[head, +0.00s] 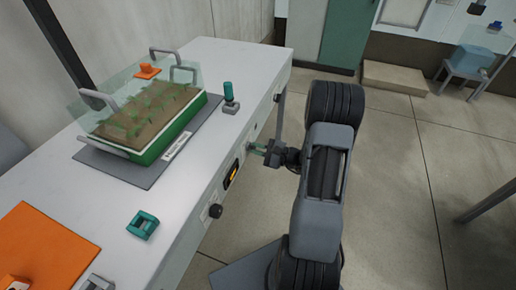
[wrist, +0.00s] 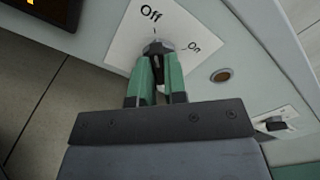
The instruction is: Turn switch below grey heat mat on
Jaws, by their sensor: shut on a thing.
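The grey heat mat (head: 118,170) lies on the white bench top, under a green seedling tray. Below it, on the bench's front panel, my gripper (head: 257,148) reaches in from the right. In the wrist view the switch (wrist: 158,46) is a grey rotary knob on a white plate marked "Off" at the top and "On" to the right. The green fingers of my gripper (wrist: 159,72) are closed around the knob. The fingers hide most of it, so I cannot tell exactly where it points.
A round brown indicator (wrist: 220,75) looks unlit beside the plate. Another small switch (wrist: 273,125) is at lower right. An orange-lit display (head: 232,174) and a black knob (head: 215,211) are on the same front panel.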

